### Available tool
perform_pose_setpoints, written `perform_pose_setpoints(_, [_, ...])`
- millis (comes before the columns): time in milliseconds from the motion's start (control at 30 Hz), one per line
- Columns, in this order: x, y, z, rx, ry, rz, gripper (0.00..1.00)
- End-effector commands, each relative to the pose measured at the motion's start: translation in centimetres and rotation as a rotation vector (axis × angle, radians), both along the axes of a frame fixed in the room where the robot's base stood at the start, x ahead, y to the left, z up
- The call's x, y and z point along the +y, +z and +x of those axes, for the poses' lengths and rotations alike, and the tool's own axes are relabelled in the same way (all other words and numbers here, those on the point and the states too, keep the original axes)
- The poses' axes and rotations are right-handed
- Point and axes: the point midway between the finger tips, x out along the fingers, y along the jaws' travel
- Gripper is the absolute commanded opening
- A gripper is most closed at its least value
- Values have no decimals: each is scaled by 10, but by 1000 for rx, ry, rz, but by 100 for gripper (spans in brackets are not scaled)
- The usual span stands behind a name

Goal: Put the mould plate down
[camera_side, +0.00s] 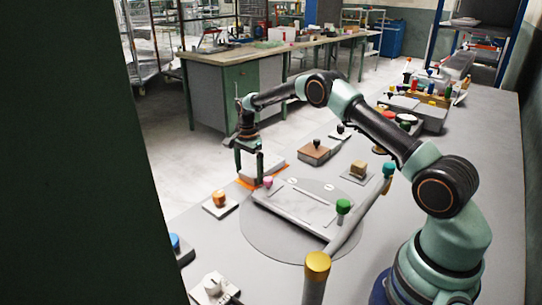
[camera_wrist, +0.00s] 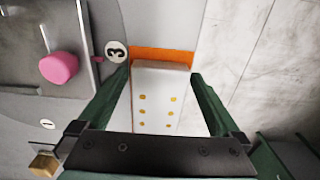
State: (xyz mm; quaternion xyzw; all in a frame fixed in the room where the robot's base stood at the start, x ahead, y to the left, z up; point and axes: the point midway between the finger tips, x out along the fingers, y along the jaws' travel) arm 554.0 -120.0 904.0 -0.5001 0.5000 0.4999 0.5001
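The mould plate (camera_wrist: 158,98) is a pale slab with several small brass dots on top. It lies between the two green fingers of my gripper (camera_wrist: 161,72), whose tips meet its sides. In the side view my gripper (camera_side: 249,166) points straight down, with the plate (camera_side: 272,165) at its fingertips. An orange patch (camera_wrist: 162,54) shows past the plate's far end, and orange edges show around it in the side view. The plate looks level and low over this patch. I cannot tell whether it touches the surface.
A round grey turntable (camera_side: 285,239) with a metal press plate (camera_side: 300,203) is close beside the gripper. It carries a pink knob (camera_wrist: 59,67) and a green knob (camera_side: 343,206). A block with an orange knob (camera_side: 219,198) and a brown block (camera_side: 314,152) stand nearby.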

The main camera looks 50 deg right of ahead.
Motion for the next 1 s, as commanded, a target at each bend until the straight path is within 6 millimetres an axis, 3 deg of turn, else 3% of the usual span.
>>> perform_pose_setpoints(167, [0, 16, 1, -3, 0, -1, 100])
perform_pose_setpoints(600, [0, 100, 1, -3, 0, -1, 100])
perform_pose_setpoints(867, [1, 124, 0, -4, 8, -1, 100])
perform_pose_setpoints(1000, [9, 147, -5, -29, 83, -7, 100])
